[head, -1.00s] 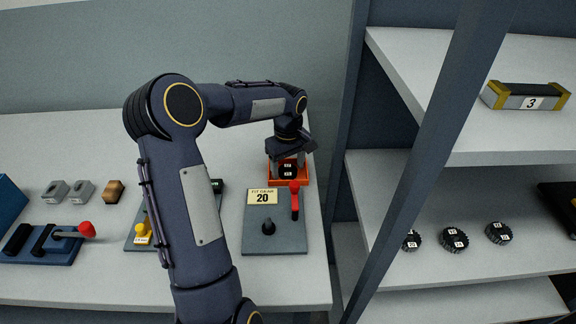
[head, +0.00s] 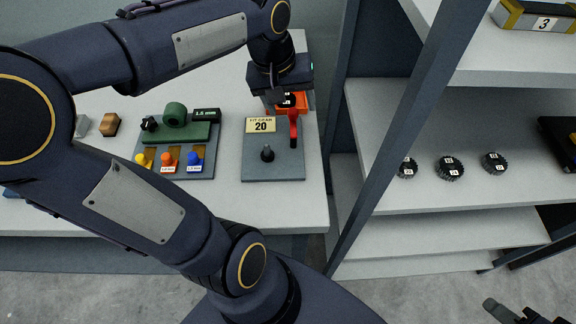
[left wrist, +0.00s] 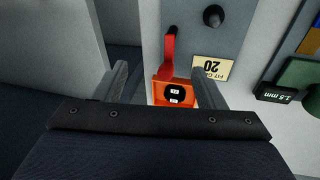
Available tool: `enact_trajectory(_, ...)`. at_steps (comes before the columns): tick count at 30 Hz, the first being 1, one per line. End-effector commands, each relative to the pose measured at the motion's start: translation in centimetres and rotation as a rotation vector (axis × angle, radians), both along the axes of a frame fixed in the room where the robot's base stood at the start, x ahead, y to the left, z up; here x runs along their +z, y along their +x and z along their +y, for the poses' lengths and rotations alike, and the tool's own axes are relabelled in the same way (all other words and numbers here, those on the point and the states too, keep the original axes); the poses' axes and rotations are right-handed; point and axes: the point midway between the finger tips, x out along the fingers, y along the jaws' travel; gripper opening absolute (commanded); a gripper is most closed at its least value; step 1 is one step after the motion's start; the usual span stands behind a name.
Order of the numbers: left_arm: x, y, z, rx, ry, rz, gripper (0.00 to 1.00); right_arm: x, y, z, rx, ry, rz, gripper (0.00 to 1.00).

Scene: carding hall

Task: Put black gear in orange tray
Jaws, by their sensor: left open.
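The black gear, with white number labels, lies in the small orange tray; in the left wrist view the gear (left wrist: 174,94) sits inside the tray (left wrist: 160,86). In the head view the gear (head: 287,99) is partly hidden by my left gripper, and the tray (head: 303,103) shows beside it at the back of the table. My left gripper (head: 276,95) is open above the tray. In the left wrist view its fingers (left wrist: 162,76) stand wide apart with nothing held between them. My right gripper (head: 512,312) is only partly in view at the bottom right; its opening is unclear.
A grey gauge plate (head: 258,166) with a peg, a "20" label and a red lever (head: 293,130) stands in front of the tray. A green gauge (head: 178,133) is left of it. Several dark gears (head: 450,168) lie on the right shelf. A post (head: 400,130) stands between.

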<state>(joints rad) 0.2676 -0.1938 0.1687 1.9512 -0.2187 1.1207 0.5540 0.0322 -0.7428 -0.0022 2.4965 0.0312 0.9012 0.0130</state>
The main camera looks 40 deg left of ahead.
Motion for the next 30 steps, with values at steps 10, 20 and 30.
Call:
enact_trajectory(10,-3.1,-10.2,-7.3,-0.384,-0.055,-0.291,0.64,0.0,0.0,0.0,0.0,0.0,0.0,0.36)
enact_trajectory(20,-4.3,-11.7,-8.7,-0.456,-0.068,-0.353,0.64,0.0,0.0,0.0,0.0,0.0,0.0,0.36)
enact_trajectory(30,-4.3,-11.6,-8.6,-0.454,-0.067,-0.351,0.64,0.0,0.0,0.0,0.0,0.0,0.0,0.36)
